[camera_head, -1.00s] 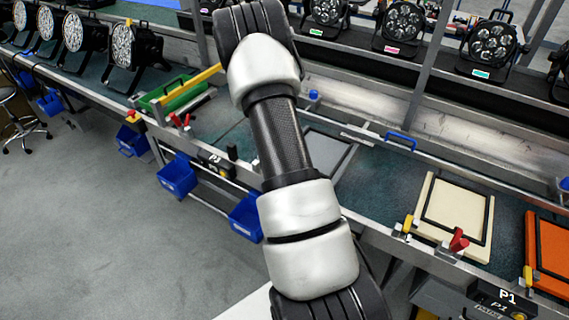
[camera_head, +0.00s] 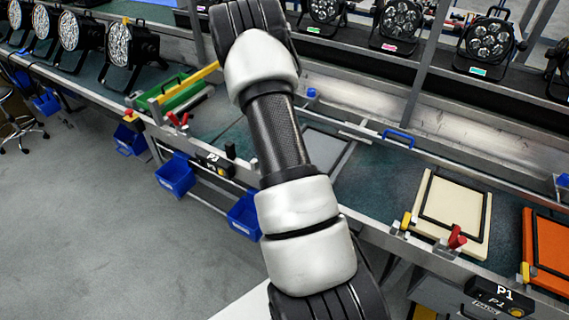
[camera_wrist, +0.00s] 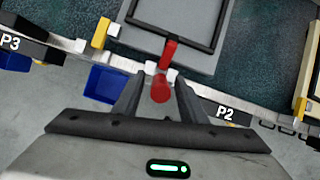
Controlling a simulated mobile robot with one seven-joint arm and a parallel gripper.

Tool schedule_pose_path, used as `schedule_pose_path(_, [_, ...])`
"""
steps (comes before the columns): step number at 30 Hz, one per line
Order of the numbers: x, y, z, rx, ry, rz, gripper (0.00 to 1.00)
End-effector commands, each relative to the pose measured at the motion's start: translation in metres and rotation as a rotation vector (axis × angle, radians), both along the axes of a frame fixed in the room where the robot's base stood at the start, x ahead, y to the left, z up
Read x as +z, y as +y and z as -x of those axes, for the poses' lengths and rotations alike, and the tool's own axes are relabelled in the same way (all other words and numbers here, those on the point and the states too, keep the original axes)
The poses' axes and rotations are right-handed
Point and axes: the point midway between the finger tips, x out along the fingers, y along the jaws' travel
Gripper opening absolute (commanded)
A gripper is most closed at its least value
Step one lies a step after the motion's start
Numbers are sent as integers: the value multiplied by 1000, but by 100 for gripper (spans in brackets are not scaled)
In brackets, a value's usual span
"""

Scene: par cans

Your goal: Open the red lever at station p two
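The red lever (camera_wrist: 168,53) shows in the wrist view at the front edge of a grey panel station, just left of the P2 label (camera_wrist: 226,113). Its rounded red end (camera_wrist: 160,91) points toward me. My gripper (camera_wrist: 158,86) has its two dark fingers spread apart on either side of the lever. The lever's end appears between them; whether a finger touches it I cannot tell. In the head view my arm hides the gripper and this lever. The grey panel (camera_head: 325,150) there is partly behind my arm.
A yellow lever (camera_wrist: 101,33) stands left of the red one. The P3 station and a blue bin (camera_wrist: 105,82) lie left. In the head view, the P1 label (camera_head: 504,293), a cream panel (camera_head: 455,212) and another red lever (camera_head: 457,238) are right. Open floor (camera_head: 90,240) is left.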

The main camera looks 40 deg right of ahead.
Motion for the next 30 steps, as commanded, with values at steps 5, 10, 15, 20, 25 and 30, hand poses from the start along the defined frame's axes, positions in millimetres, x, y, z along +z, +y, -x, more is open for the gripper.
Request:
schedule_pose_path(5, [28,11,4,1,-3,1,38])
schedule_pose_path(10, [67,28,13,1,-4,0,38])
schedule_pose_path(15, [104,45,22,2,-3,-1,38])
schedule_pose_path(20, [129,58,29,0,-4,0,38])
schedule_pose_path(25, [146,66,33,-1,-3,-1,38])
schedule_pose_path(30, [152,70,35,0,-1,-1,38])
